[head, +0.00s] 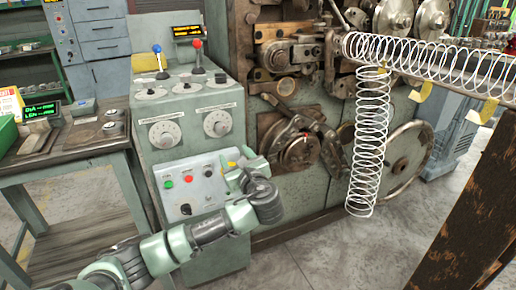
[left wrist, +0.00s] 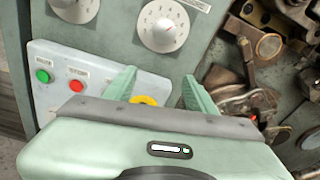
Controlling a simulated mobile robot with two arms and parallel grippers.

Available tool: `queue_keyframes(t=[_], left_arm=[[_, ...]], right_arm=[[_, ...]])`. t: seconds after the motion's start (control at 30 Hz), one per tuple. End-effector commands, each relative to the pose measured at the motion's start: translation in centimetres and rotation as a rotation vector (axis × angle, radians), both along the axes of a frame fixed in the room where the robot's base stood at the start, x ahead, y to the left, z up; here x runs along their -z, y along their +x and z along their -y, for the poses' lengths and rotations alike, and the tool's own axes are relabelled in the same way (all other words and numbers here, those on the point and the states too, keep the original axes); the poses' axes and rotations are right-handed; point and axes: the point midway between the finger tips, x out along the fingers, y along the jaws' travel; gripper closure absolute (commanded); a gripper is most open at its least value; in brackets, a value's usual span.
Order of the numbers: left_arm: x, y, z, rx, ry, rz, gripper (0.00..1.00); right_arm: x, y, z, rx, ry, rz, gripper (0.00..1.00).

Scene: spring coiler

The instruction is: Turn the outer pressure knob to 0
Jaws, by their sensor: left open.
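Two large white round dial knobs sit on the green console's front, a left one (head: 165,134) and a right one (head: 217,123). Their labels are too small to read, so I cannot tell which is the outer pressure knob or its exact setting. In the left wrist view, the right dial (left wrist: 163,25) lies beyond the fingertips; the left one (left wrist: 75,8) is cut off by the top edge. My left gripper (left wrist: 158,90) is open and empty, below the right dial and apart from it. It also shows in the head view (head: 240,166), beside the button box.
The button box (head: 188,210) has a green button (left wrist: 42,76), a red button (left wrist: 76,86) and a yellow ring (left wrist: 145,100) seen between my fingers. Blue (head: 157,50) and red (head: 197,44) levers stand on top. Coiler machinery (head: 297,150) and a hanging spring (head: 368,150) are right.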

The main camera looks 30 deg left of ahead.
Motion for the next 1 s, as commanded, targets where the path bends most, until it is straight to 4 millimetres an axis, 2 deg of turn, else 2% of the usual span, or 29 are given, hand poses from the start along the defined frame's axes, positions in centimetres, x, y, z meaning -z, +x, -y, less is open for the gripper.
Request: queue_keyframes(t=[0.03,0.1,0.2,0.7,1.0], left_arm=[[-1.8,0.3,-0.7,-0.016,0.065,-0.002,0.44],[-3.4,0.6,-1.3,-0.031,0.129,-0.012,0.44],[-4.4,0.8,-1.8,-0.041,0.172,-0.021,0.44],[-4.4,5.2,-7.0,-0.043,0.173,-0.023,0.44],[-4.4,5.7,-7.5,-0.039,0.172,-0.024,0.44]], right_arm=[[0.5,-0.2,-0.1,0.0,0.002,-0.002,0.44],[0.9,-0.4,-0.1,-0.001,0.001,-0.003,0.44],[1.2,-0.4,-0.1,-0.001,0.001,-0.002,0.44],[-1.1,1.2,-0.2,0.002,0.003,0.015,0.44],[-1.5,1.3,-0.2,0.003,0.002,0.014,0.44]])
